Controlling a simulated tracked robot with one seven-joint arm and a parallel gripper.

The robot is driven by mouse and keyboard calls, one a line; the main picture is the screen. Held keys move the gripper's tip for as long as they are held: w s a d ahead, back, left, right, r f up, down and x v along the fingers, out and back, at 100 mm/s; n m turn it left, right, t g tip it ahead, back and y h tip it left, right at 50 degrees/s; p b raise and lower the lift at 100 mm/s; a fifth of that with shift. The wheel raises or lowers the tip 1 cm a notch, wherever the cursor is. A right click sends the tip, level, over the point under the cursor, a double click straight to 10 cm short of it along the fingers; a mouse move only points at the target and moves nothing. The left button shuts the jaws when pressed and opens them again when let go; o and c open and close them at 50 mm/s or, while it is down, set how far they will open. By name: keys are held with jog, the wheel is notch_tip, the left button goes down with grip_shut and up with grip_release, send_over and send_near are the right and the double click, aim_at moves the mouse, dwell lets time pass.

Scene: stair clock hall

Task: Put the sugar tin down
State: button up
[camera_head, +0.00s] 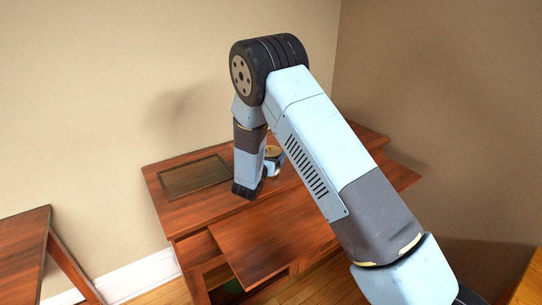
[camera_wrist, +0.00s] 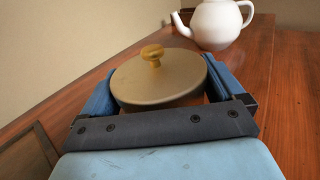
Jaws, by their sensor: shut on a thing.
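The sugar tin (camera_wrist: 165,78) is a round tin with a dull tan lid and a brass-coloured knob, seen close up in the wrist view. My gripper (camera_wrist: 160,88) has one blue finger on each side of the tin and is shut on it. The tin looks upright, over or on the red-brown wooden desk top (camera_wrist: 276,95); its base is hidden, so I cannot tell whether it touches the wood. In the head view my arm comes down over the desk (camera_head: 182,207) and hides most of the gripper and tin.
A white teapot (camera_wrist: 212,24) stands on the desk just beyond the tin, slightly right. A dark framed panel (camera_head: 194,176) lies at the desk's left. A lower wooden leaf (camera_head: 275,235) juts out in front. Bare wood lies right of the tin. Walls stand close behind.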

jog(key=o, duration=1)
jog(key=shift+o, duration=0.2)
